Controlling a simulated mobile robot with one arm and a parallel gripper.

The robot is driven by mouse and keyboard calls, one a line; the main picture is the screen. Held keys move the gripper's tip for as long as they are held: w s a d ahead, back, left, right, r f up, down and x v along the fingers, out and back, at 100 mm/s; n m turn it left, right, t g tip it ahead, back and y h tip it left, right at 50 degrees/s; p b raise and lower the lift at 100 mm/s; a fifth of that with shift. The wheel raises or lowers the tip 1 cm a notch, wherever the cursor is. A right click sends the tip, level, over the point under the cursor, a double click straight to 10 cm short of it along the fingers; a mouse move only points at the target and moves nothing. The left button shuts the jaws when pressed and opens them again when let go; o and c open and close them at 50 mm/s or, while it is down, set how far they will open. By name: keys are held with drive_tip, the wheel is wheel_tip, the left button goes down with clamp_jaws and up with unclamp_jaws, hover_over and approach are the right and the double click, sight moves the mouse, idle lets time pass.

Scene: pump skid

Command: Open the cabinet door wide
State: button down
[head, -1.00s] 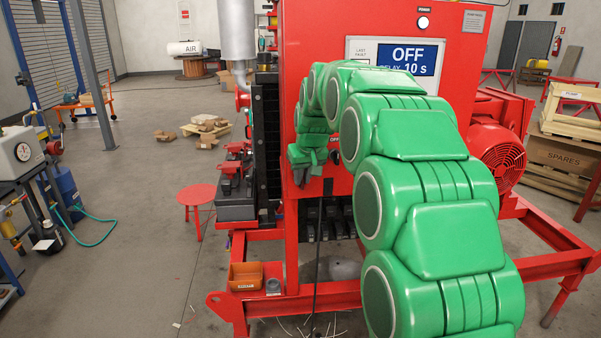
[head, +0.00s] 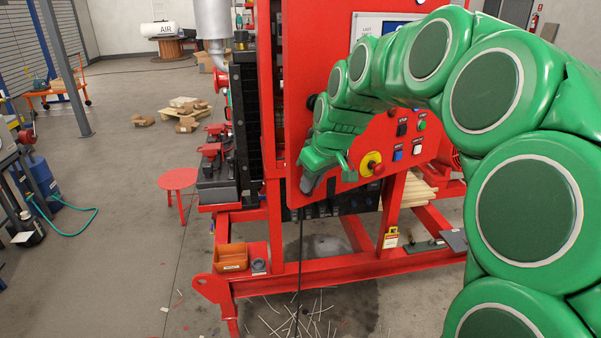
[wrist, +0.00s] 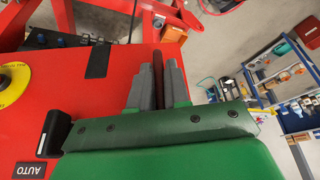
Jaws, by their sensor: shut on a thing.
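The cabinet door (head: 320,60) is the red panel with switches and a display on its face. A narrow dark gap shows along its left side, between it and the red frame, so it looks ajar. My gripper (head: 309,183) is at the lower left part of the door. In the wrist view, the grey fingers of my gripper (wrist: 158,88) are shut on a narrow dark red bar (wrist: 158,70), which looks like the door handle. The door face (wrist: 100,95) lies beside it.
A red-and-yellow stop button (head: 376,169) stands out from the door near my gripper. The red skid frame (head: 330,275) runs below, with an orange bin (head: 232,256) on it. A red stool (head: 178,180) stands at left. Open floor lies left of the skid.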

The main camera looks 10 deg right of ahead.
drive_tip(key=s+d+n+g+y, duration=0.2)
drive_tip(key=s+d+n, duration=0.3)
drive_tip(key=s+d, duration=2.35)
drive_tip(key=d, duration=2.2)
drive_tip(key=shift+s+d+n, duration=0.3)
drive_tip(key=shift+s+d, duration=0.05)
drive_tip(key=c, duration=1.3)
unclamp_jaws()
drive_tip(key=shift+o, duration=0.6)
drive_tip(key=shift+s+d+h, duration=0.1)
drive_tip(key=shift+h, duration=0.2)
